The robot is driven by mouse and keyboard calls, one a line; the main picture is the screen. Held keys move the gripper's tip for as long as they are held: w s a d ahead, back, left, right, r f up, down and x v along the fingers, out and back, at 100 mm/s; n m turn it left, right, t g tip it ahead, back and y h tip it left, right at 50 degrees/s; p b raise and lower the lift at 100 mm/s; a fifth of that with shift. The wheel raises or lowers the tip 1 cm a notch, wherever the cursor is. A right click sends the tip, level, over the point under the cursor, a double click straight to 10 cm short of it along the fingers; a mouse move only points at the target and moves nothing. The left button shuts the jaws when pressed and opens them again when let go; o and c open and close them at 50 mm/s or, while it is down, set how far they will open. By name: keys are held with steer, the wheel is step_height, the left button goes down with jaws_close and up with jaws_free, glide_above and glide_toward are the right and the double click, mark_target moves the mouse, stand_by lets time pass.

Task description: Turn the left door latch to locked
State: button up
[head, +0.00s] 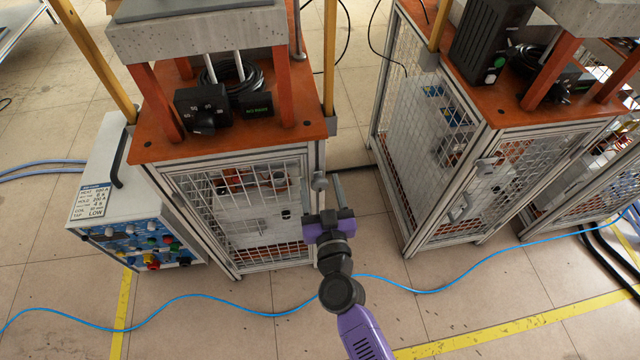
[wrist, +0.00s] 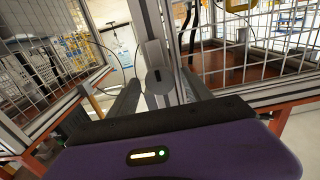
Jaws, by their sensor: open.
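The left cabinet (head: 228,272) has a wire-mesh door (head: 243,200) in a grey metal frame, and it looks shut. Its latch (head: 320,182) is a small grey piece on the right-hand post, below the orange top. My gripper (head: 322,195) is at this post with its two fingers apart. In the wrist view the latch (wrist: 158,82) shows as a grey block between my open fingers (wrist: 160,97). I cannot tell whether either finger touches it. The far side of the latch is hidden.
A second mesh cabinet (head: 440,235) with its own latch (head: 487,165) stands to the right. A control box (head: 135,225) stands left. A blue cable (head: 215,302) crosses the tiled floor in front. A floor gap separates the two cabinets.

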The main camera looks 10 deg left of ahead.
steer(key=shift+w+a, duration=0.15)
steer(key=shift+w, duration=0.35)
steer(key=shift+c, duration=0.2)
jaws_close()
